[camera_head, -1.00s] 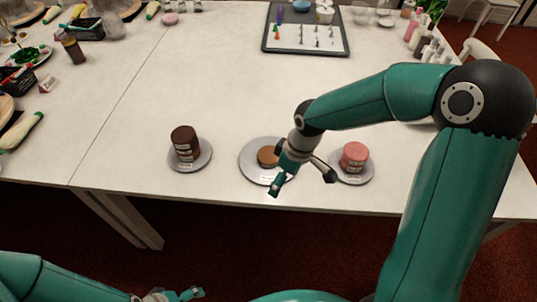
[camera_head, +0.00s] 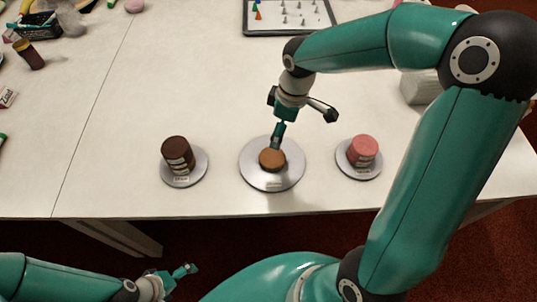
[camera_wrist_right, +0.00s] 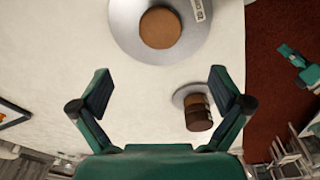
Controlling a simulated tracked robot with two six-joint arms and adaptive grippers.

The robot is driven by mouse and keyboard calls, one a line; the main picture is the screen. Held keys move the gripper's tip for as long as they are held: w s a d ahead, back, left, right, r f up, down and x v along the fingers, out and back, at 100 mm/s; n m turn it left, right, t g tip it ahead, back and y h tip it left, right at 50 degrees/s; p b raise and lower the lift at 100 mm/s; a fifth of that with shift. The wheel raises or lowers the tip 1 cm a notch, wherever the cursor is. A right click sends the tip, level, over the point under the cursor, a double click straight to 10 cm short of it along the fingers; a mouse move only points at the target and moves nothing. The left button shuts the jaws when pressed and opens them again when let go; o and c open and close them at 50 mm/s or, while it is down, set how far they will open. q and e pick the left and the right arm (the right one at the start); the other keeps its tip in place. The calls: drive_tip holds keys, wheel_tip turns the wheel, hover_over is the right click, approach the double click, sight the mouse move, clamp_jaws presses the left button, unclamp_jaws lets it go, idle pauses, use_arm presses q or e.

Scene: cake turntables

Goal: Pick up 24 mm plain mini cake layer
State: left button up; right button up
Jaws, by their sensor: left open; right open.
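A plain tan-brown mini cake layer (camera_head: 272,160) sits on the middle turntable (camera_head: 258,178), a round silver plate with a small label at its front rim. My right gripper (camera_head: 278,133) is at the layer's far side in the head view, pointing down. In the right wrist view my right gripper (camera_wrist_right: 162,82) is open and empty, with its fingers wide apart; the layer (camera_wrist_right: 160,27) lies beyond the fingertips, near the top edge. My left gripper (camera_head: 186,273) is open and empty, low in front of the table.
A dark brown layered cake (camera_head: 177,154) stands on a left turntable (camera_head: 196,175), and a pink one (camera_head: 362,151) on a right turntable (camera_head: 350,171). A tray of small piping tips (camera_head: 290,15) lies at the back. The table between is clear; its front edge is close.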

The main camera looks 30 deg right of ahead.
sight(272, 157)
drive_tip(key=f, duration=0.5)
drive_tip(key=w+a+f, duration=0.1)
drive_tip(key=f, duration=0.3)
drive_tip(key=w+f, duration=0.1)
drive_tip(key=f, duration=0.4)
drive_tip(key=shift+a+f, duration=0.2)
drive_tip(key=shift+f, duration=0.1)
drive_tip(key=c, duration=0.9)
